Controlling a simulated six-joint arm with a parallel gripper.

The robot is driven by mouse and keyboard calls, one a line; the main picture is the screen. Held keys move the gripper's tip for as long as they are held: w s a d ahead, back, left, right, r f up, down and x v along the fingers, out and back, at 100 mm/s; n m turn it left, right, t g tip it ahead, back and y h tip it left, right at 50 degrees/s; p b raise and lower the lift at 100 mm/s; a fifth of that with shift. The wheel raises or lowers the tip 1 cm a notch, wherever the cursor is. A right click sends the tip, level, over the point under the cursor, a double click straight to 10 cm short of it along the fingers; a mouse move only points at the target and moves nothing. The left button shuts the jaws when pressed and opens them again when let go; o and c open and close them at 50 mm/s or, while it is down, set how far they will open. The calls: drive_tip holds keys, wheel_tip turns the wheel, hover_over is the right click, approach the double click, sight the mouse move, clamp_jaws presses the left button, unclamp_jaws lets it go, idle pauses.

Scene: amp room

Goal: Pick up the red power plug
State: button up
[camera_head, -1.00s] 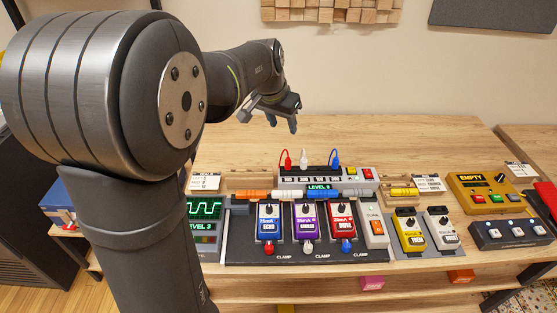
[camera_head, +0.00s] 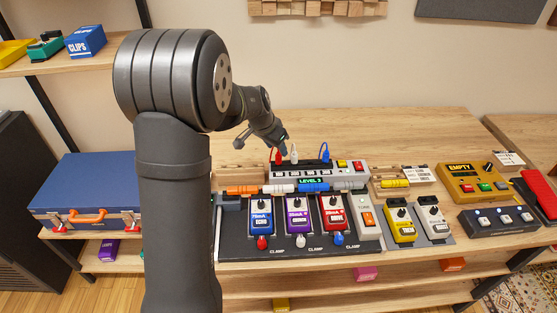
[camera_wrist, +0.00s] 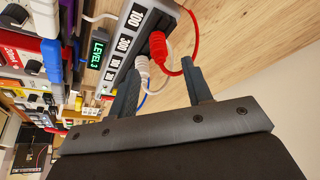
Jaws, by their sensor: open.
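The red power plug (camera_head: 277,157) stands in the left end of the grey power strip (camera_head: 318,177), its red cord looping up. The wrist view shows the red plug (camera_wrist: 158,46) ahead of my gripper, roughly between the fingertips. My gripper (camera_head: 264,147) is open, tilted, just behind and beside the red plug; its fingers (camera_wrist: 158,68) hold nothing. I cannot tell whether a finger touches the plug. A white plug (camera_head: 294,155) stands close to its right, and in the wrist view it (camera_wrist: 143,67) is near the left finger. A blue plug (camera_head: 325,154) is farther right.
The blue Echo pedal (camera_head: 260,218), purple pedal (camera_head: 298,217) and red Drive pedal (camera_head: 335,215) sit on the dark pedalboard in front of the strip. A yellow Empty box (camera_head: 473,182) is at right. Bare tabletop (camera_head: 370,125) lies behind the strip.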

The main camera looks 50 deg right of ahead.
drive_tip(key=shift+a+x, duration=0.2)
drive_tip(key=shift+x, duration=1.25)
drive_tip(key=shift+a+x, duration=0.15)
drive_tip(key=shift+x, duration=1.25)
drive_tip(key=shift+f, duration=0.15)
clamp_jaws()
drive_tip(key=shift+r, duration=0.65)
wheel_tip(320, 180, up, 3)
drive_tip(key=shift+f, duration=0.15)
drive_tip(key=s+r, duration=0.7)
drive_tip(key=s, duration=0.4)
drive_tip(key=n+t+y, duration=0.1)
drive_tip(key=n+t, duration=0.2)
drive_tip(key=n, duration=0.6)
hover_over(278, 153)
drive_tip(key=w+a, duration=0.5)
drive_tip(key=f, duration=0.2)
drive_tip(key=shift+w+a+f, duration=0.1)
drive_tip(key=shift+f, duration=1.6)
drive_tip(key=shift+w+a+f, duration=0.1)
drive_tip(key=shift+f, duration=1.55)
